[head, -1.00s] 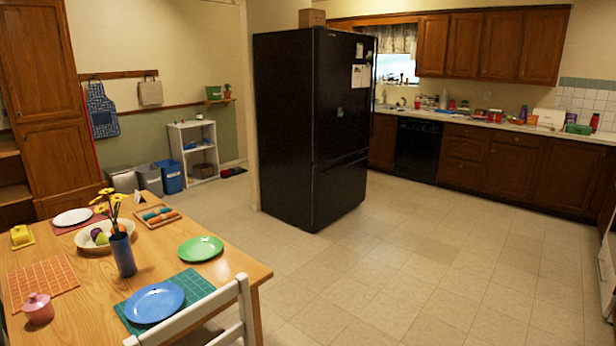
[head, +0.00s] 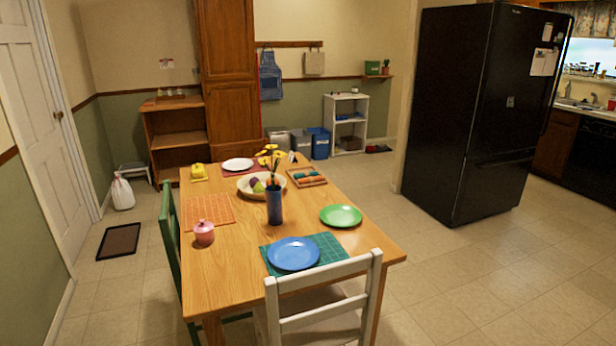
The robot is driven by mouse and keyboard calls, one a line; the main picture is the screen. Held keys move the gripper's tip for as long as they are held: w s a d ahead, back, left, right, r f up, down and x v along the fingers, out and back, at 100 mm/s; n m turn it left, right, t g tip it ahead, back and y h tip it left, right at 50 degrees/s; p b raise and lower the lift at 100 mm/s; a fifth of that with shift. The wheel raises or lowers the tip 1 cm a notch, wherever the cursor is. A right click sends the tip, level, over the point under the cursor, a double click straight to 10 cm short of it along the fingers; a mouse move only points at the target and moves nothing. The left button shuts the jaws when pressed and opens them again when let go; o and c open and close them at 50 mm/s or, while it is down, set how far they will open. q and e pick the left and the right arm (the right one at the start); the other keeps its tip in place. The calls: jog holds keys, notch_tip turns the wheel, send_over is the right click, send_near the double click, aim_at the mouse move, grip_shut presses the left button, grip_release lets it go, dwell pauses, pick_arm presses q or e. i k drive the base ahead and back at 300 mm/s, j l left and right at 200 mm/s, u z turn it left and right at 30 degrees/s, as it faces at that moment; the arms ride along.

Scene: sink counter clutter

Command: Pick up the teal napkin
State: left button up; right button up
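A small wooden tray (head: 323,181) near the far right edge of the dining table holds small rolled items, some teal (head: 303,175) and some orange. They may be rolled napkins, but they are too small to tell for sure. A teal-green checked placemat (head: 330,247) lies flat at the near side of the table, partly under a blue plate (head: 293,254). Neither of my grippers is in view.
The wooden table (head: 215,270) also bears a blue vase (head: 274,206) with flowers, a fruit bowl, a green plate (head: 341,215) and a pink pot (head: 204,232). A white chair (head: 325,285) stands at the near side, a green chair at left. Floor right of the table is clear.

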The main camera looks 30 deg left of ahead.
aim_at(296, 176)
jog(key=i+z, duration=0.25)
jog(key=i+l+z, duration=0.1)
jog(key=i+z, duration=0.15)
jog(key=i, duration=0.4)
jog(key=i+z, duration=0.25)
jog(key=i, duration=0.4)
jog(key=i+j+z, duration=0.25)
jog(key=i, duration=0.45)
jog(key=i+j+u, duration=0.1)
jog(key=i+u, duration=0.7)
jog(key=i+l+u, duration=0.2)
jog(key=i+u, duration=0.15)
jog(key=i+l+u, duration=0.4)
jog(key=i+j+u, duration=0.25)
jog(key=i+u, duration=0.15)
jog(key=i+j+u, duration=0.1)
jog(key=i+u, duration=0.35)
jog(key=i+l+u, duration=0.1)
jog(key=i+u, duration=0.3)
jog(key=i, duration=0.15)
